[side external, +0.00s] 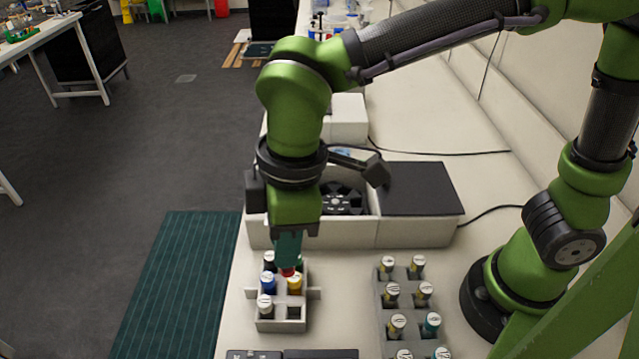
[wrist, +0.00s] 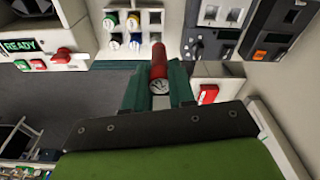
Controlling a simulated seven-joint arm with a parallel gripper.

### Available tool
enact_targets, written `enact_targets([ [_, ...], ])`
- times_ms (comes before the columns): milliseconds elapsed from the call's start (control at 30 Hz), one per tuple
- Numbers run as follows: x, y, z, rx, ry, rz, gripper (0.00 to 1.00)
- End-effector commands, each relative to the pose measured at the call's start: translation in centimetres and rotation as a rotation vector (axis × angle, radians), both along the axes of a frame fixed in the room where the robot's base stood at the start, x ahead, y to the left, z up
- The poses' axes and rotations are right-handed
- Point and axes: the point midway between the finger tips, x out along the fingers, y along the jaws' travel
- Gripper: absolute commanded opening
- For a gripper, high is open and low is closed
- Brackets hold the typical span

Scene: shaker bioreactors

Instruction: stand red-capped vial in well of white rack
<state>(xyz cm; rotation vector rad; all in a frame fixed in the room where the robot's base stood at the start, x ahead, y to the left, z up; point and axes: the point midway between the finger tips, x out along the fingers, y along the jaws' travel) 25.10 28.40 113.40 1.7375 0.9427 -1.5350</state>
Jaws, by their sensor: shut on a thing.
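My gripper (side external: 288,262) is shut on the red-capped vial (side external: 288,272). In the side view only a small red part of it shows below the fingers, in line with the white rack (side external: 282,326); its height above the rack is hard to judge. In the wrist view the red vial (wrist: 158,62) sits between the teal fingers, its pale round end facing the camera. The rack holds several vials, including a blue-capped one (side external: 268,284) and a yellow-capped one (side external: 294,284). Its front right well (side external: 293,312) looks empty. The gripper hides part of the rack's back.
A grey rack (side external: 408,305) with several vials stands to the right. Behind is a pale machine (side external: 415,232) with a dark round rotor (side external: 345,198) and a dark flat top. Dark flat items (side external: 320,354) lie at the front edge. The bench between the two racks is clear.

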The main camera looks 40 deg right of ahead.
Motion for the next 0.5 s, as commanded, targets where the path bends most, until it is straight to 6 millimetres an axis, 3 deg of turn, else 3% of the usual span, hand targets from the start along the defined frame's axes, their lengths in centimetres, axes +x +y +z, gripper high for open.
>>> enact_targets([
  [33,0.1,-0.3,-1.3,-0.008,0.006,-0.007,0.07],
  [300,0.2,-0.3,-5.8,-0.008,0.006,-0.009,0.07],
  [500,0.3,-0.4,-7.3,-0.005,0.004,-0.010,0.07],
])
